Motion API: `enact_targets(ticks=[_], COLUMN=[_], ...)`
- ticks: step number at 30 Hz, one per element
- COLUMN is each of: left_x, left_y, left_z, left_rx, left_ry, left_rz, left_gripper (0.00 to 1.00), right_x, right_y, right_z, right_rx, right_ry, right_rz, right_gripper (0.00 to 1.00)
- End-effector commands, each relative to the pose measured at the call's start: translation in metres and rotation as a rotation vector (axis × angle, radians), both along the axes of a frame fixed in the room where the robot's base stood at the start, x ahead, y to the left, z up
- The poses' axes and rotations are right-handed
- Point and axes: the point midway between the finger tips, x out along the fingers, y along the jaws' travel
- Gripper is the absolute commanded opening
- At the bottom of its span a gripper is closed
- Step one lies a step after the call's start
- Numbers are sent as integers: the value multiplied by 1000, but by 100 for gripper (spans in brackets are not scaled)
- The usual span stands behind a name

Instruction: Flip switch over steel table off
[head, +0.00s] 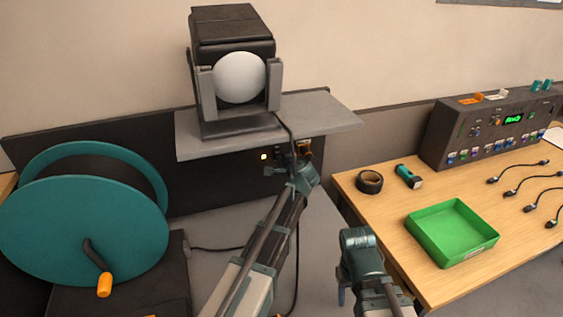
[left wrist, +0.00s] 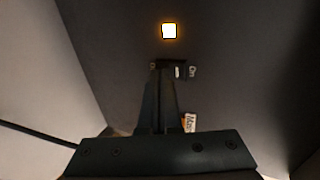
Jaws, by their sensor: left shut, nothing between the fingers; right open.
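The grey steel table (head: 215,228) lies below the panel. My right gripper (head: 360,252) is open, low near the wooden table, its fingers mostly hidden.
A lamp (head: 238,78) stands on the grey shelf (head: 335,112) above the panel. A teal cable reel (head: 75,235) stands at left. The wooden table (head: 390,245) at right holds a green tray (head: 474,260), black tape (head: 369,181), several cables and a control box (head: 440,140).

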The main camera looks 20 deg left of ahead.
Motion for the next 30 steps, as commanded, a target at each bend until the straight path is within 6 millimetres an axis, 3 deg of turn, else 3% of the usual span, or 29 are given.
enact_targets(ticks=[13, 30], left_x=[4, 5], left_y=[3, 3], left_z=[-1, 15], left_rx=[-1, 4], left_ry=[-1, -2], left_rz=[0, 0], left_gripper=[0, 0], right_x=[0, 0], right_y=[0, 0], right_z=[-1, 14], right_rx=[0, 0], right_ry=[0, 0], right_rz=[0, 0], right_gripper=[50, 50])
